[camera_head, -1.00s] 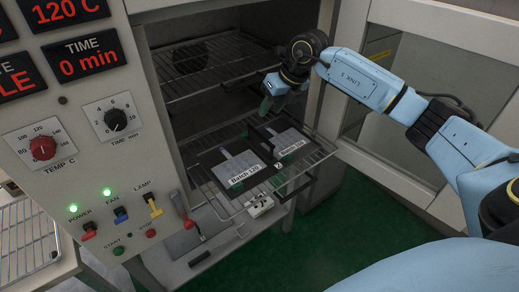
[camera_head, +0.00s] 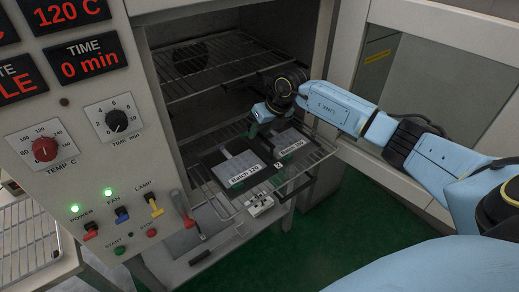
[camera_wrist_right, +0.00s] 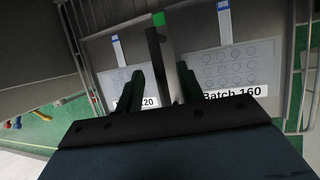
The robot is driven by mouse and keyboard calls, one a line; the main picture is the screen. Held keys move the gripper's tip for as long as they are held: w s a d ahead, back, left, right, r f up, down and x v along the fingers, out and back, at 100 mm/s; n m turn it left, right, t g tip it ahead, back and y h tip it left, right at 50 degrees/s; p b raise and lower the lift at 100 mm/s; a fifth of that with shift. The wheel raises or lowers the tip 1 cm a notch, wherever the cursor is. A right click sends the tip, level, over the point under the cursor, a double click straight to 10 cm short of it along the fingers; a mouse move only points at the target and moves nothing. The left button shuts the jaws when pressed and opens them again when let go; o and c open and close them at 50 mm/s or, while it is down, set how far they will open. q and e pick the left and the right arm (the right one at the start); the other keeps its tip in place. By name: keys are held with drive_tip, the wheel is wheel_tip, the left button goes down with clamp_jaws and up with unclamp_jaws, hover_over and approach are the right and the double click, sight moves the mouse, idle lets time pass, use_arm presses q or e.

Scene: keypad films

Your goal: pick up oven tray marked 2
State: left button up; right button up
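The oven tray marked 2 (camera_head: 213,162) is dark and flat and lies on the lower wire rack at the oven mouth. A small "2" tag is on its front edge. It carries two grey keypad films, Batch 120 (camera_head: 240,163) and Batch 160 (camera_head: 291,140). My right gripper (camera_head: 257,128) is low over the tray's middle, between the films. In the right wrist view its fingers (camera_wrist_right: 161,85) are apart on either side of a dark upright bar (camera_wrist_right: 155,55), with gaps showing; contact is not visible. My left gripper is not in view.
An upper wire rack (camera_head: 205,75) is above the tray inside the oven. The open door (camera_head: 450,85) stands at the right. The control panel (camera_head: 85,130) is at the left. A small white part (camera_head: 259,205) is below the rack's front.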

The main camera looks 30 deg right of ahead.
drive_tip(key=shift+f, duration=0.25)
idle(0.3)
clamp_jaws()
idle(1.5)
